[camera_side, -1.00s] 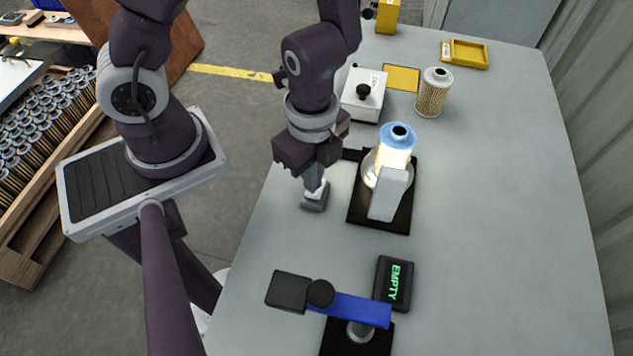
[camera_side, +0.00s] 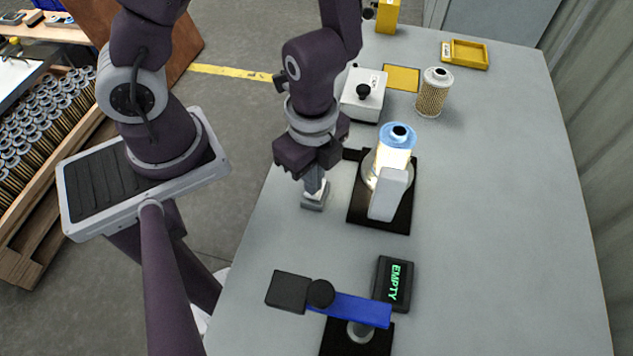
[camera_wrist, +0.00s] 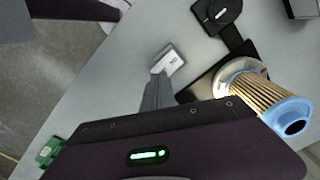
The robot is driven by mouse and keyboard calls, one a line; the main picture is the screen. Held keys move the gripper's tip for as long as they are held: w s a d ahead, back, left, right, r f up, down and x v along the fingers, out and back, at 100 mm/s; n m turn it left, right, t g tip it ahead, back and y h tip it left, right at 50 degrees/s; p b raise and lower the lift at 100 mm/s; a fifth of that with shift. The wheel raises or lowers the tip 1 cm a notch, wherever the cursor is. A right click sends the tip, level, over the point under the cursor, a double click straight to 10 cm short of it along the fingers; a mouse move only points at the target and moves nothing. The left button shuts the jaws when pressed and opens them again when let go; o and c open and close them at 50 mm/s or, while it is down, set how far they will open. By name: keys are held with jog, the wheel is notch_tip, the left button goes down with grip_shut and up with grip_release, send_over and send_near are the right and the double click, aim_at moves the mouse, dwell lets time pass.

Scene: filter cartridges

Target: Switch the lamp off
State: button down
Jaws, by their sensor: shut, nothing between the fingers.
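A filter cartridge with a blue cap (camera_side: 397,137) stands in a holder on a black base (camera_side: 358,213), behind a pale grey upright block (camera_side: 388,196), which may be the lamp. The cartridge's side looks pale and bright there. In the wrist view the cartridge (camera_wrist: 262,98) shows tan pleats.
A white box with a black knob (camera_side: 363,97) and another cartridge (camera_side: 434,92) stand farther back. A blue-armed device (camera_side: 350,308) and a black display reading EMPTY (camera_side: 394,283) are in front. The table's right side is clear.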

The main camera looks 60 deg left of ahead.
jog(key=shift+f, duration=0.85)
jog(key=shift+r, duration=3.55)
jog(key=a+r+n+t+y, duration=0.2)
jog(key=a+r+n+t, duration=0.1)
jog(key=a+r+n, duration=0.85)
jog(key=s+d+r+n+t+h, duration=0.2)
jog(key=s+r+n, duration=0.1)
jog(key=r, duration=0.4)
jog(key=shift+s+d+t, duration=0.3)
jog(key=shift+s, duration=0.25)
jog(key=shift+n, duration=0.25)
